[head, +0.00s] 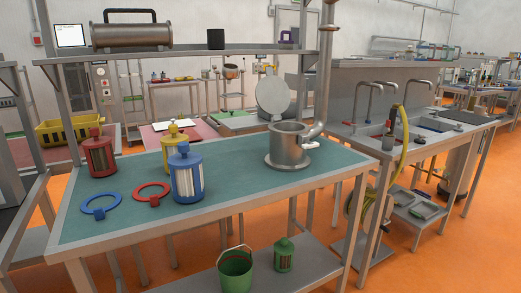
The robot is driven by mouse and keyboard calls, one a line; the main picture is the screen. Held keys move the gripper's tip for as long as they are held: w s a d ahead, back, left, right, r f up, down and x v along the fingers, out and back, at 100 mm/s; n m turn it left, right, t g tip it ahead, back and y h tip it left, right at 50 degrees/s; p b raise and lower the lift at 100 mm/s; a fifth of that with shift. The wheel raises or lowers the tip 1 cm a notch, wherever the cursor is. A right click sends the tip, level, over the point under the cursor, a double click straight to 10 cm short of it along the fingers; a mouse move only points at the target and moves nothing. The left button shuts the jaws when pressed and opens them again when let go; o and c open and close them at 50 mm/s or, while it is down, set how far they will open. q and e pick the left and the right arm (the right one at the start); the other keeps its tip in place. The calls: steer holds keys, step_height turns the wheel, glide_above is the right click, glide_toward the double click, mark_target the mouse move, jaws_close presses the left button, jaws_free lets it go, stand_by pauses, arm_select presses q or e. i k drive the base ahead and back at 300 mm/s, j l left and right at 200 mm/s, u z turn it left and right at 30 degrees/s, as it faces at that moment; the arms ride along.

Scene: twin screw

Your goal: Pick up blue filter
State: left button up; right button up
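The blue filter (186,176) stands upright near the front middle of the green-topped workbench (240,183). It has a blue cap with a knob, a metallic ribbed body and a blue base. A yellow filter (174,150) stands just behind it, partly hidden by it. A red filter (101,155) stands to the left. A blue ring (101,204) and a red ring (152,191) lie flat left of the blue filter. Neither of my grippers shows in the head view.
A steel housing (288,147) with its lid open stands right of the filters. A shelf (200,51) with a metal cylinder runs above the bench's back. A green bucket (235,270) and a green filter (284,255) sit on the lower shelf. The bench's front right is clear.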

mark_target(185, 167)
steer(key=u, duration=0.25)
steer(key=i+l+u, duration=0.2)
steer(key=u, duration=0.15)
steer(key=i+l+u, duration=0.15)
steer(key=l+u, duration=0.2)
steer(key=i+l+u, duration=0.1)
steer(key=l, duration=0.3)
steer(key=i+l+u, duration=0.1)
steer(key=l, duration=0.25)
steer(key=i, duration=0.05)
